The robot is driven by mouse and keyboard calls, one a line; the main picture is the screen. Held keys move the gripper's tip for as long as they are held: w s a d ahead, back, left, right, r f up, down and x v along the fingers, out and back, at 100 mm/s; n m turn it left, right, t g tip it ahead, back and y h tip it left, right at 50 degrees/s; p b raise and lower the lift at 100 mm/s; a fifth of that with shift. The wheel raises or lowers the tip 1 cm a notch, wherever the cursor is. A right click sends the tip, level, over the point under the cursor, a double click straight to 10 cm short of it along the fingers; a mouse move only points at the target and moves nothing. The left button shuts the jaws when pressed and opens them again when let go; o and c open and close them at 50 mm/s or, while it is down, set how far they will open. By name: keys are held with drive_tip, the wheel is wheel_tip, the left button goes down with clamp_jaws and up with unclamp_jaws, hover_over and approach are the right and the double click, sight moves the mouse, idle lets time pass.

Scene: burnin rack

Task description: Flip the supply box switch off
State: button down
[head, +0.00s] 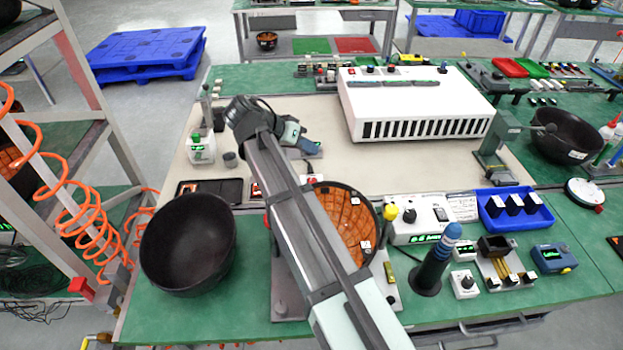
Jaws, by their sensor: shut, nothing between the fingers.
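A small white box (422,226) with a green lit display, a yellow knob and a dark switch-like part (440,214) sits on the green bench, right of my arm. It looks like the supply box, but I cannot be sure. Which way its switch is set is too small to tell. My gripper (312,147) hangs over the beige mat left of the large white unit, well up and left of the small box. It is shut and empty, apart from that box. What lies right under its fingers is partly hidden.
A large white vented unit (415,100) stands on the beige mat (350,165). A black bowl (188,243) is at left; an orange-lined round bowl (345,220) is partly behind my arm.

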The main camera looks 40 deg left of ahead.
drive_tip(key=shift+f, duration=0.1)
drive_tip(key=shift+w+a+f, duration=0.15)
drive_tip(key=shift+f, duration=1.25)
drive_tip(key=shift+w+a+f, duration=0.1)
drive_tip(key=shift+f, duration=1.35)
drive_tip(key=shift+w+a+f, duration=0.15)
drive_tip(key=shift+f, duration=1.25)
drive_tip(key=shift+f, duration=0.25)
drive_tip(key=shift+f, duration=0.2)
drive_tip(key=shift+w+f, duration=0.1)
drive_tip(key=shift+f, duration=0.2)
drive_tip(key=shift+r, duration=0.15)
drive_tip(key=shift+r, duration=0.6)
